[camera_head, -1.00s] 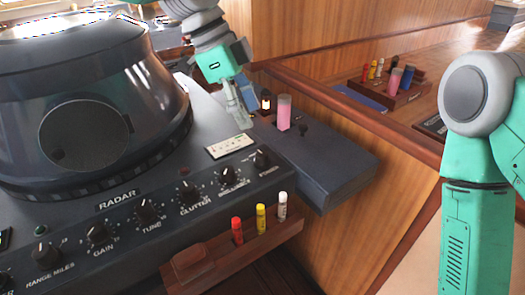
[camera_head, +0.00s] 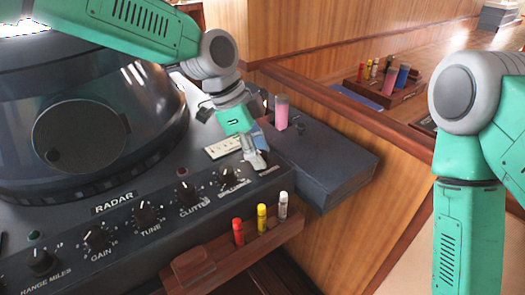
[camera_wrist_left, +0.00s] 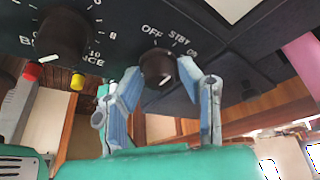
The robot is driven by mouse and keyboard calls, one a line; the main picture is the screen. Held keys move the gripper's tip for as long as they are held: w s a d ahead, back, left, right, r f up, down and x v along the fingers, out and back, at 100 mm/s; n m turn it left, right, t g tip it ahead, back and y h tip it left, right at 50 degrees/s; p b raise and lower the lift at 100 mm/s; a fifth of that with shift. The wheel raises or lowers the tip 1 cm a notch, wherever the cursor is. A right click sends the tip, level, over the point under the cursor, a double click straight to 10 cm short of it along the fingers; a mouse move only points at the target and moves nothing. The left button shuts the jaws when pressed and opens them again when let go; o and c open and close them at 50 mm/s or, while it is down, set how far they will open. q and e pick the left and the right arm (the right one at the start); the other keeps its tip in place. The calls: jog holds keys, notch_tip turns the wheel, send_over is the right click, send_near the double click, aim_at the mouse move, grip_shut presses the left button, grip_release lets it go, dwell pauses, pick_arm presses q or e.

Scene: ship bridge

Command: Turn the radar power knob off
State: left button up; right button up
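The radar power knob is a round black knob (camera_wrist_left: 158,68) with a white pointer mark, under the labels OFF, STBY and ON in the left wrist view. In the head view it is hidden behind my left gripper (camera_head: 258,160), at the right end of the radar panel's knob row. My left gripper's two fingers (camera_wrist_left: 159,72) stand on either side of the knob, open, with their tips close to it; I cannot tell if they touch. My right arm shows at the right of the head view, but its gripper is out of view.
Red, yellow and white markers (camera_head: 261,219) stand in a wooden rack below the panel.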

pick_arm(q)
jog(key=shift+a, duration=0.35)
grip_shut()
jog(key=shift+s+d, duration=0.1)
jog(key=shift+d, duration=0.25)
pick_arm(e)
jog(key=shift+a+r, duration=0.1)
jog(key=shift+a, duration=0.15)
jog(key=shift+a+r, duration=0.1)
jog(key=shift+r, duration=0.05)
